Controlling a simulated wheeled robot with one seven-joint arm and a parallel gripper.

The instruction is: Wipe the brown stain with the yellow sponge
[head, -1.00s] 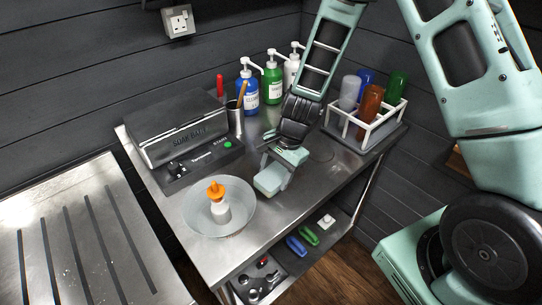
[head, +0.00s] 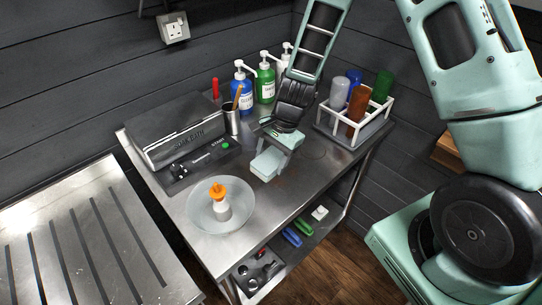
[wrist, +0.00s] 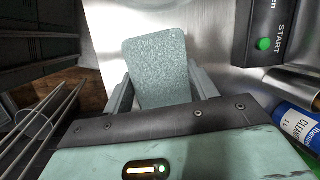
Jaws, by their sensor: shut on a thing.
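My gripper (head: 275,152) is shut on a pale grey-green sponge block (head: 266,164), low over the middle of the steel table (head: 255,200). The block looks speckled and pale, not yellow, and also shows between the fingers in the wrist view (wrist: 158,62). I cannot tell whether its underside touches the tabletop. A faint brownish mark (head: 281,183) shows on the steel just in front of the block. Part of it may be hidden by the block. No yellow sponge is visible.
A bowl (head: 204,219) with an orange-topped bottle stands front left. A black control box (head: 180,140) and pump bottles (head: 265,80) stand behind. A white rack (head: 350,130) of coloured bottles is at right. Blue and green items (head: 297,232) lie on the lower shelf.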

